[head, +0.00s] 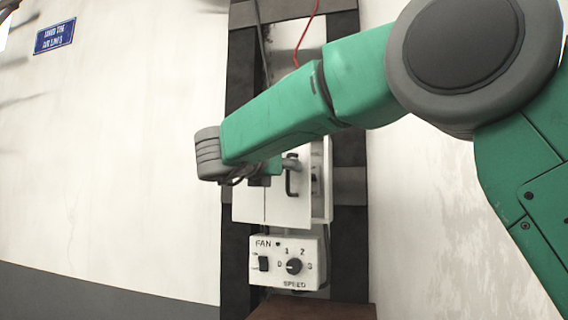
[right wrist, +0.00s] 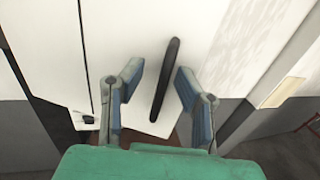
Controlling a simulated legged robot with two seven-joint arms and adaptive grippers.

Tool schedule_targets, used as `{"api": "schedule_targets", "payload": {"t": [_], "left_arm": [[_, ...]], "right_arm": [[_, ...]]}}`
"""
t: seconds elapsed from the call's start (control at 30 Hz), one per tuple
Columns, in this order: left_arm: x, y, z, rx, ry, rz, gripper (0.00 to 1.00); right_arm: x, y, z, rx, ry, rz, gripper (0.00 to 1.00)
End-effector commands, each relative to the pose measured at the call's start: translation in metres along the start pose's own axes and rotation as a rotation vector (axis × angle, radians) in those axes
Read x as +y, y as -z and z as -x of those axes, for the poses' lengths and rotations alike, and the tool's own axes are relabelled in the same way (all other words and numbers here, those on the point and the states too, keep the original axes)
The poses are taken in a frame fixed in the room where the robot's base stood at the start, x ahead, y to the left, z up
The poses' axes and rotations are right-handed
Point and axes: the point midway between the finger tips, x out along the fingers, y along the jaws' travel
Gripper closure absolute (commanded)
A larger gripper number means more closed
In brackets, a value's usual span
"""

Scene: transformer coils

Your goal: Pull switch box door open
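The white switch box door (head: 288,207) is in the middle of the head view, partly hidden behind my right arm. Its black handle (head: 291,182) is an upright bar near the door's right side. My right gripper (head: 272,170) is in front of the door at the handle's height, its fingers mostly hidden there. In the right wrist view, the dark handle (right wrist: 166,80) lies slightly tilted between the two blue fingers of the right gripper (right wrist: 159,76). The fingers are apart, with gaps to the handle. The left gripper is in no view.
A white fan control box (head: 285,262) with a switch and a speed knob sits just below the door. Dark vertical posts (head: 350,235) flank the box. A red wire (head: 305,35) hangs above. A blue sign (head: 54,36) is on the pale wall at left.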

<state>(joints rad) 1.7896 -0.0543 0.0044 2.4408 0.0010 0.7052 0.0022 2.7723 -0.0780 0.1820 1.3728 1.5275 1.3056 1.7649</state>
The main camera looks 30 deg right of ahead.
Motion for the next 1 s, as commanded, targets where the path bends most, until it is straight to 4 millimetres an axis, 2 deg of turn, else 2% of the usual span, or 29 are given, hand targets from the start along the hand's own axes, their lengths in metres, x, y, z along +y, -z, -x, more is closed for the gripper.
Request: {"api": "schedule_targets", "payload": {"t": [0.27, 0.33, 0.37, 0.5, 0.53, 0.6, 1.0], "left_arm": [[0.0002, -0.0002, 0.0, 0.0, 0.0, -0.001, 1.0], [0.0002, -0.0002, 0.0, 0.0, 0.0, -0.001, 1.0], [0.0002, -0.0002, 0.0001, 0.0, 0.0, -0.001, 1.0], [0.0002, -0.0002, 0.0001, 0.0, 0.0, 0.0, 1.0], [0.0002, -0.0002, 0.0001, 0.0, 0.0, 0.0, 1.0], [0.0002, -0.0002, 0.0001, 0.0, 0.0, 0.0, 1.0], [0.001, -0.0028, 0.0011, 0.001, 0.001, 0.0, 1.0]], "right_arm": [[0.0016, 0.0002, 0.0006, -0.001, 0.0, 0.002, 0.71], [0.0017, 0.0002, 0.0007, -0.001, 0.0, 0.002, 0.95], [0.0018, 0.0001, 0.001, -0.002, 0.0, 0.002, 1.0], [0.0023, -0.0004, 0.0023, -0.002, 0.0, 0.002, 1.0], [0.0022, -0.0005, 0.0022, -0.002, 0.0, 0.002, 0.95], [0.0017, -0.0004, 0.0016, -0.002, 0.0, 0.002, 0.71], [0.0012, 0.0001, 0.0043, -0.001, -0.001, 0.001, 0.71]]}}
